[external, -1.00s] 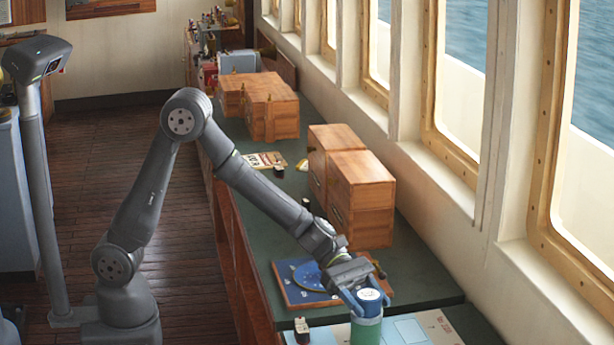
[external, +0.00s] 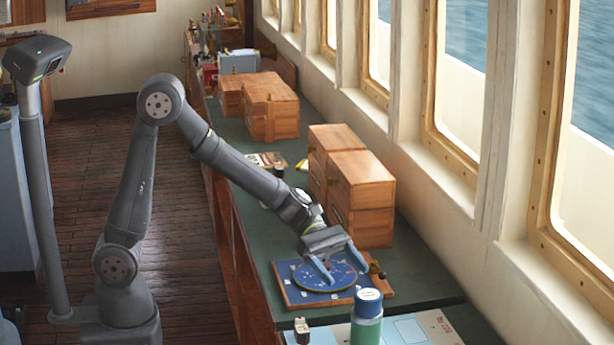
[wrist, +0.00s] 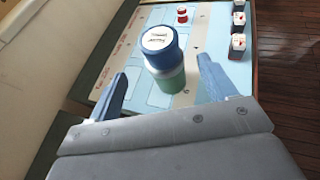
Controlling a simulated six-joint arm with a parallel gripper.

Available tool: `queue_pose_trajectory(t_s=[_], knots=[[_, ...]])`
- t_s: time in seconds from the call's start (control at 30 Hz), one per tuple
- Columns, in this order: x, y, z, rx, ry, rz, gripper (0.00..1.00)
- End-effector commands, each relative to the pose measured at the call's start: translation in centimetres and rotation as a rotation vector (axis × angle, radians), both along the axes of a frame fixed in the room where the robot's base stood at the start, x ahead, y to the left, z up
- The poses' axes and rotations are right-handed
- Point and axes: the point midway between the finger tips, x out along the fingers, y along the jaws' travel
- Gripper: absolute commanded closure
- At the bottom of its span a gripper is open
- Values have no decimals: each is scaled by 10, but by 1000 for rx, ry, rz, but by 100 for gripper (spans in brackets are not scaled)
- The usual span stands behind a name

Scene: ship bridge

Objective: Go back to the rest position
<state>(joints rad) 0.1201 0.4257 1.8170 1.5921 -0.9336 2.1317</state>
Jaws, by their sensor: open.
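My gripper (external: 342,271) is open and empty. In the external view its two blue fingers hang over the blue round chart disc (external: 325,277) on its wooden board (external: 290,298). A green bottle with a blue and white cap (external: 367,318) stands upright on the pale panel at the front, apart from the fingers. In the wrist view the bottle (wrist: 163,62) shows beyond and between the two spread fingers (wrist: 160,85).
Wooden drawer boxes (external: 362,197) stand on the green counter (external: 415,285) by the windows, close behind my gripper. More wooden boxes (external: 270,110) stand further back. A small dark-and-white switch (external: 302,330) sits at the counter's front edge. The pale panel (external: 425,328) has flat markings.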

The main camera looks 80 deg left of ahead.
Motion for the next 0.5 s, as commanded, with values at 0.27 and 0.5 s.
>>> queue_pose_trajectory(t_s=[0.27, 0.5], knots=[[-8, 19, 9, -1, -1, 1, 23], [-8, 19, 9, -1, 0, 0, 23]])
